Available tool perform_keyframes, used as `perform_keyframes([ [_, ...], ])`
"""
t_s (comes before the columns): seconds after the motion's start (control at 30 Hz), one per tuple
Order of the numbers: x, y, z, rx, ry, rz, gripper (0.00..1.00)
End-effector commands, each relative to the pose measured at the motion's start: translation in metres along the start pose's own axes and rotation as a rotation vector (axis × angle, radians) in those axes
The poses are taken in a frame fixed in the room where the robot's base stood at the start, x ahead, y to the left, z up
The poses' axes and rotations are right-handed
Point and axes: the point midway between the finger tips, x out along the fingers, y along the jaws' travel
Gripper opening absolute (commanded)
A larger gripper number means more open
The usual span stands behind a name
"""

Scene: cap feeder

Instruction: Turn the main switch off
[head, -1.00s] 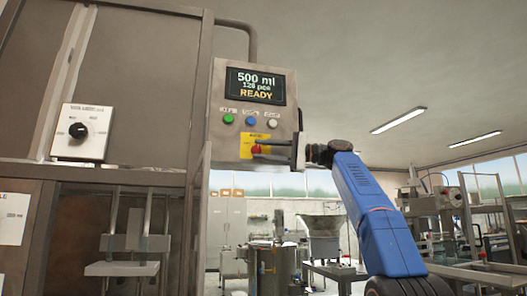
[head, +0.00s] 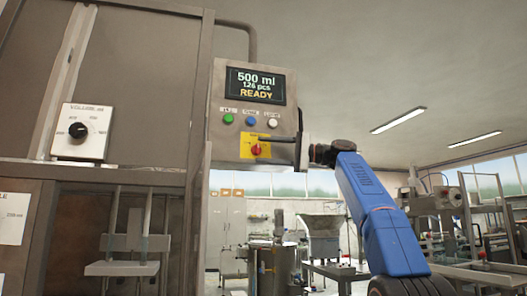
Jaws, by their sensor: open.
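The main switch (head: 256,149) is a red rotary knob on a yellow plate, low on the grey control panel (head: 220,100). It shows in the head view, left of my gripper. My gripper (head: 263,139) reaches in from the right, with dark fingers pointing left across the upper right part of the yellow plate. The fingertips are at or just above the knob; I cannot tell whether they touch it. The gripper is open and holds nothing that I can see. The knob's exact angle is too small to read.
A display (head: 255,86) above reads "500 ml", "126 pcs" and "READY". Green (head: 228,119), blue (head: 250,121) and white (head: 272,122) buttons sit between the display and the switch. A volume dial (head: 80,131) is on the machine at left.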

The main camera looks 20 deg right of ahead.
Motion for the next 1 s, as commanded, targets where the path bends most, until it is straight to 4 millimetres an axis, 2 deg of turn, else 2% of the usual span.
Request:
perform_keyframes([
  [0.7,-0.134,0.0,0.0,0.0,0.002,0.0,0.5],
  [0.83,-0.15,0.0,0.0,0.0,0.001,0.001,0.5],
  [1.0,-0.161,0.0,0.0,0.0,-0.001,0.001,0.5],
])
